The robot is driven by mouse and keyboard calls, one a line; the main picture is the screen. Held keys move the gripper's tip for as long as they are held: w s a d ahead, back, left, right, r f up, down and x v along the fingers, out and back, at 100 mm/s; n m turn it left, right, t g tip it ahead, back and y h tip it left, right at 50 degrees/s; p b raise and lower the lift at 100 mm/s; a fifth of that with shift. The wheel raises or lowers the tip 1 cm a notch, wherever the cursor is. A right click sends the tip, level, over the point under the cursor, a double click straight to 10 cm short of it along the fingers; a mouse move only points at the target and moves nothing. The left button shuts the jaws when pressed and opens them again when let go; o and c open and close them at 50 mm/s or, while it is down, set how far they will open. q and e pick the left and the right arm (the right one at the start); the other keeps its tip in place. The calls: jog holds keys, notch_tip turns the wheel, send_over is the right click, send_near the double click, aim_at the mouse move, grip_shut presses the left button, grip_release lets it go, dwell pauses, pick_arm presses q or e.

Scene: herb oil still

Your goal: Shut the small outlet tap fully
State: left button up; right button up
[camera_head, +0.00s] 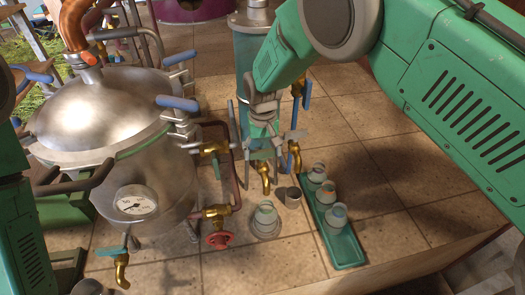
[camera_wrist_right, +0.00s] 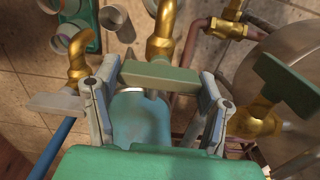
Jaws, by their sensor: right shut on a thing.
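The small brass outlet tap (camera_head: 264,176) sits low on the front of the blue-green glass column (camera_head: 253,55), its spout pointing down. In the right wrist view its brass spout (camera_wrist_right: 160,45) shows beyond a flat green lever (camera_wrist_right: 160,75), which lies crosswise to the spout. My right gripper (camera_head: 262,150) reaches down in front of the column. In the right wrist view my right gripper (camera_wrist_right: 158,95) has one finger at each end of the green lever and is shut on it. My left gripper is not clearly in view.
A steel still pot (camera_head: 95,110) with a gauge stands at left. A brass valve with a red wheel (camera_head: 220,240) and a grey-levered tap (camera_head: 295,155) flank the outlet. Below are a jar (camera_head: 265,215), a small cup (camera_head: 293,197) and a green tray (camera_head: 347,252) of jars.

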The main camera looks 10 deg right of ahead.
jog(key=o, duration=1.2)
jog(key=shift+w+r, duration=0.3)
jog(key=shift+w, duration=0.05)
jog(key=shift+c, duration=0.2)
jog(key=shift+s+f, duration=0.1)
jog(key=shift+f, duration=0.05)
notch_tip(320, 180, up, 12)
jog(key=shift+a, duration=0.1)
